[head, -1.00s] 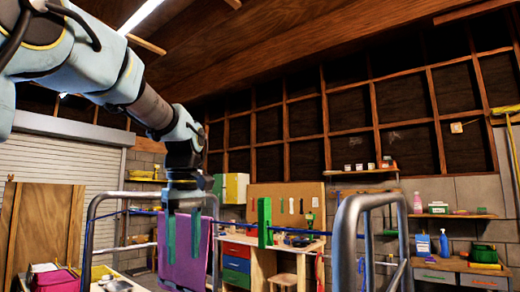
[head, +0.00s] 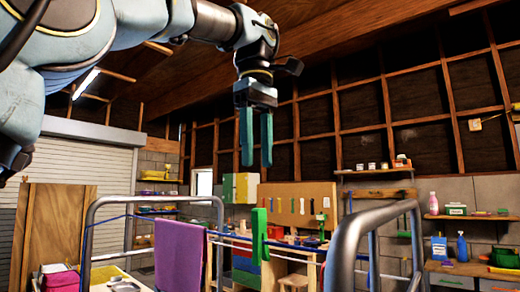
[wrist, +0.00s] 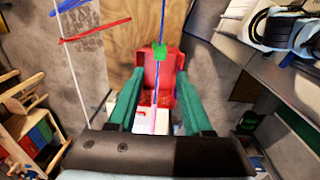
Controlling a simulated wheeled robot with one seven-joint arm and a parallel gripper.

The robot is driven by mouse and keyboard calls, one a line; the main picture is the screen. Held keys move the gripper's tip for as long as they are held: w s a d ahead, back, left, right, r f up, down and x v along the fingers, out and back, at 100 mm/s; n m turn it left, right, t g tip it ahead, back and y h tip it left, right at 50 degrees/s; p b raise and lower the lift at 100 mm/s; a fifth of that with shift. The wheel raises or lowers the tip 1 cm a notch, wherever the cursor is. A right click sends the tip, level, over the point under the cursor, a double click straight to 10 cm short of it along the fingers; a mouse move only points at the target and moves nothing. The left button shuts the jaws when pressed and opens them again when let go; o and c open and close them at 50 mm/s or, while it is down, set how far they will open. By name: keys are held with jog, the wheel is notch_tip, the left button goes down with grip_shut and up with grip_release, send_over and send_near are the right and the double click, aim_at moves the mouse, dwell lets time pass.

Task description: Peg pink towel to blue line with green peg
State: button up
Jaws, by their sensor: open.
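The pink towel (head: 180,252), purplish in this light, hangs over the blue line (head: 232,236) near the left metal frame. The green peg (head: 259,237) stands upright on the line to the right of the towel, apart from it. My gripper (head: 256,152) is open and empty, pointing down, high above the line and roughly over the peg in the head view. In the wrist view the peg (wrist: 160,58) shows beyond and between my fingertips (wrist: 160,75), on the blue line (wrist: 163,20). A thin purple strip below the peg there may be the towel's edge.
Curved metal rails stand at the left (head: 90,212) and right (head: 345,235) of the line. A workbench with coloured drawers (head: 243,265) is behind it. A red container (wrist: 178,82) lies beneath in the wrist view. The air around my gripper is clear.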

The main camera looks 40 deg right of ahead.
aim_at(259, 212)
jog(key=shift+d+f+b, duration=0.2)
jog(key=shift+f+b, duration=1.5)
jog(key=shift+f, duration=3.75)
grip_shut()
jog(key=shift+r, duration=0.1)
jog(key=shift+r+p, duration=1.4)
jog(key=shift+p, duration=0.1)
jog(key=shift+r, duration=1.25)
